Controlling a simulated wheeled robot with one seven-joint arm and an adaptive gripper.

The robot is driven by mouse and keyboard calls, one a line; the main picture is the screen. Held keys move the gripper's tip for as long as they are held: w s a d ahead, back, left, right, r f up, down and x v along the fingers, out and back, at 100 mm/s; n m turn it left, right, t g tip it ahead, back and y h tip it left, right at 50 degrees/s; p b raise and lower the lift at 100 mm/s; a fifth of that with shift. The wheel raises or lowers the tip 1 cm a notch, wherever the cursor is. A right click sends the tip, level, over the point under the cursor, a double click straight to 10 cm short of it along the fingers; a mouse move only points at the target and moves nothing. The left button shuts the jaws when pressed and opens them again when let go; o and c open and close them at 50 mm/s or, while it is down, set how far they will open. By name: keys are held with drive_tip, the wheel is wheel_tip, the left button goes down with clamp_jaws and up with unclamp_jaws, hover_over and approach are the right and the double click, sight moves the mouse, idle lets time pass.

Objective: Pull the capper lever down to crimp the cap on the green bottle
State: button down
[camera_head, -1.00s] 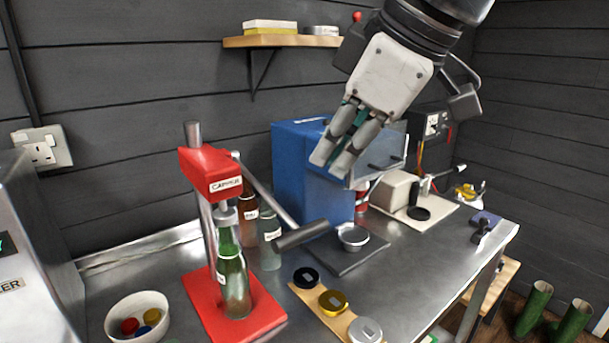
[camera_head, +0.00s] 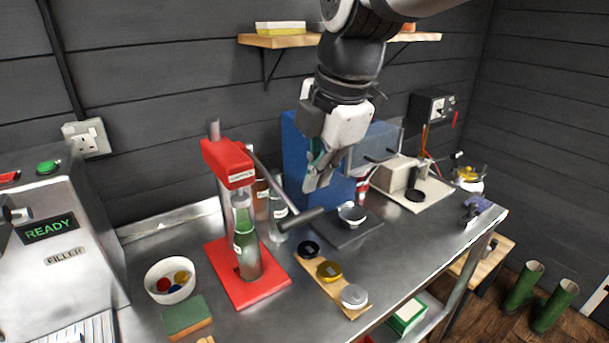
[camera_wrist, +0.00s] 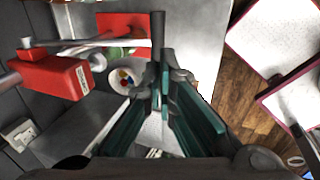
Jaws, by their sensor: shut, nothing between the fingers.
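The red capper (camera_head: 229,164) stands on its red base plate (camera_head: 231,295) on the metal bench. The green bottle (camera_head: 246,240) stands upright on that base, under the capper head. The capper lever (camera_head: 272,181) slopes down to the right from the head and ends in a dark grip (camera_head: 303,221). My gripper (camera_head: 315,184) is shut and empty, above and a little right of the lever's grip, apart from it in the head view. The bottle's cap is too small to make out.
A white bowl of coloured caps (camera_head: 168,293) and a green sponge-like block (camera_head: 187,316) lie left of the capper. A wooden strip with several lids (camera_head: 320,283) lies in front. A blue machine (camera_head: 296,150) stands behind my gripper. The filler (camera_head: 70,250) is at left.

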sight(305, 219)
drive_tip(key=p+x, duration=0.1)
drive_tip(key=x, duration=0.7)
drive_tip(key=shift+b+x, duration=1.1)
drive_tip(key=shift+s+d+f, duration=0.1)
drive_tip(key=shift+s+d, duration=0.1)
drive_tip(key=shift+s, duration=0.05)
